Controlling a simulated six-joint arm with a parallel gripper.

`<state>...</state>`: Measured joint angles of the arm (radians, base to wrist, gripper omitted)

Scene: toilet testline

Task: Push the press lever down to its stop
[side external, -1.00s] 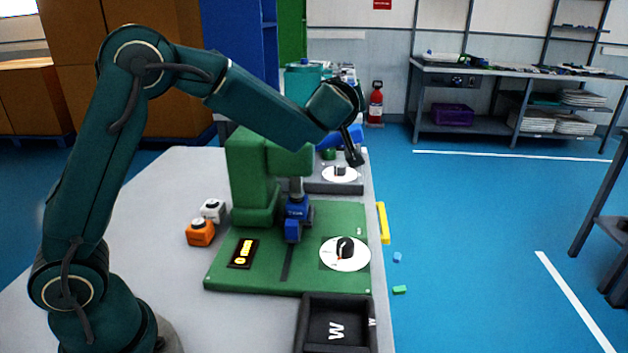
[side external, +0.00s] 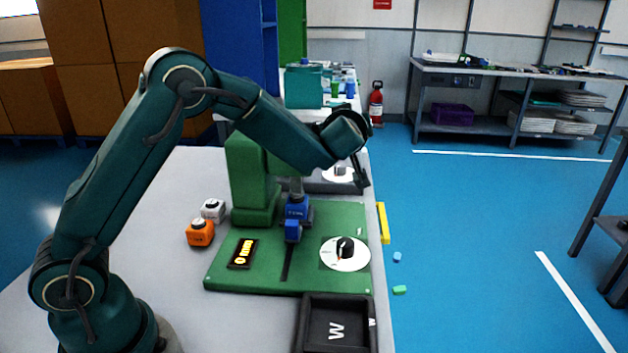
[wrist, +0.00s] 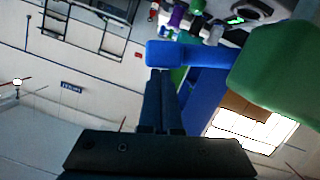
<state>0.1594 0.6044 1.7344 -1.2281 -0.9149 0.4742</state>
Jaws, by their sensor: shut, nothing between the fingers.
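The green press (side external: 247,185) stands on a green baseplate (side external: 315,283), with a blue ram part (side external: 296,212) low at its front. The blue press lever (wrist: 195,54) sticks out from the green press head (wrist: 275,70) in the wrist view. In the side view my wrist hides the lever. My gripper (side external: 364,183) is shut and empty, hanging beyond the press head on the right. In the wrist view my shut fingers (wrist: 161,74) end right by the lever's free end. I cannot tell whether they touch it.
The baseplate also bears a white dial (side external: 345,254) and a yellow-digit display (side external: 242,253). An orange block (side external: 200,232) and a white block (side external: 213,210) lie left of it. A black tray (side external: 305,325) sits in front. Blue floor is open to the right.

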